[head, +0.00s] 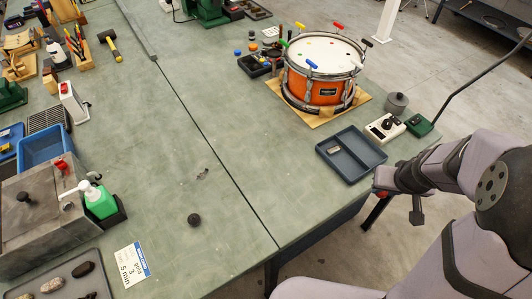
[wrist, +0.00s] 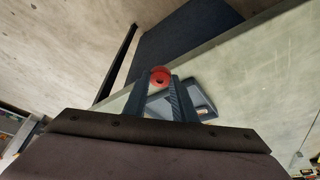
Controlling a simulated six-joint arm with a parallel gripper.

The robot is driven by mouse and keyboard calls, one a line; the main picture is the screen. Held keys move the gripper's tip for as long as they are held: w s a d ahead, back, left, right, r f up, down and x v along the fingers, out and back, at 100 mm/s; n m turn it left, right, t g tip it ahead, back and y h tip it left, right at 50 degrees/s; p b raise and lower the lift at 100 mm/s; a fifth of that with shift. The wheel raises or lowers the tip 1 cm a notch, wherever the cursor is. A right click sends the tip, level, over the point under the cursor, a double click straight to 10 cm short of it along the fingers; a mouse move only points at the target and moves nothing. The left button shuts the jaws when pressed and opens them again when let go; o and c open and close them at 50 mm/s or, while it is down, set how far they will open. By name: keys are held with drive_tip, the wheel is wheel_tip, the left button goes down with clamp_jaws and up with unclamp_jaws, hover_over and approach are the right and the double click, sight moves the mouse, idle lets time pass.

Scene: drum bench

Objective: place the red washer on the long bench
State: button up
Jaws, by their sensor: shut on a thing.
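The red washer (wrist: 160,76) is a small red disc with a dark centre hole. In the wrist view it sits between the fingertips of my gripper (wrist: 162,88), which is shut on it. In the head view my gripper (head: 382,182) is at the right, beside the grey tray and by the bench edge, with a little red showing at its end. The green bench top (head: 200,135) fills the left and middle of the head view. A dark seam divides it from the green top (head: 255,160) under the drum. I cannot tell how high the washer is held.
A two-part grey tray (head: 350,157) holds a small pale block. An orange drum (head: 318,90) stands on a wooden board. A white box (head: 384,128) and a grey pot (head: 397,103) are nearby. A dark knob (head: 194,220) lies left of the seam, with much clear surface around it.

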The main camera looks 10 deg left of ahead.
sight(383, 193)
wheel_tip(383, 193, up, 10)
drive_tip(key=w+a+r+n+y+b, duration=0.1)
drive_tip(key=w+a+n, duration=0.35)
drive_tip(key=a, duration=1.05)
drive_tip(key=w+a+r+n+y+b, duration=0.15)
drive_tip(key=w+a, duration=0.55)
drive_tip(key=a, duration=0.8)
drive_tip(key=s+a+f+n+g, duration=0.1)
drive_tip(key=s+a+n, duration=0.15)
drive_tip(key=a, duration=0.75)
drive_tip(key=s+a+n+g, duration=0.1)
drive_tip(key=s+a+n, duration=0.15)
drive_tip(key=a, duration=0.65)
drive_tip(key=s+a+f+n+y, duration=0.1)
drive_tip(key=s+a+f, duration=0.2)
drive_tip(key=s+a, duration=0.2)
drive_tip(key=s+a+f+n+b, duration=0.1)
drive_tip(key=s+a+f, duration=0.2)
drive_tip(key=s+a, duration=0.3)
drive_tip(key=shift+a+f+y+b, duration=0.3)
drive_tip(key=shift+a+y, duration=0.05)
drive_tip(key=shift+a, duration=0.9)
drive_tip(key=shift+g, duration=0.3)
drive_tip(key=shift+f+p, duration=1)
drive_tip(key=shift+f, duration=3.85)
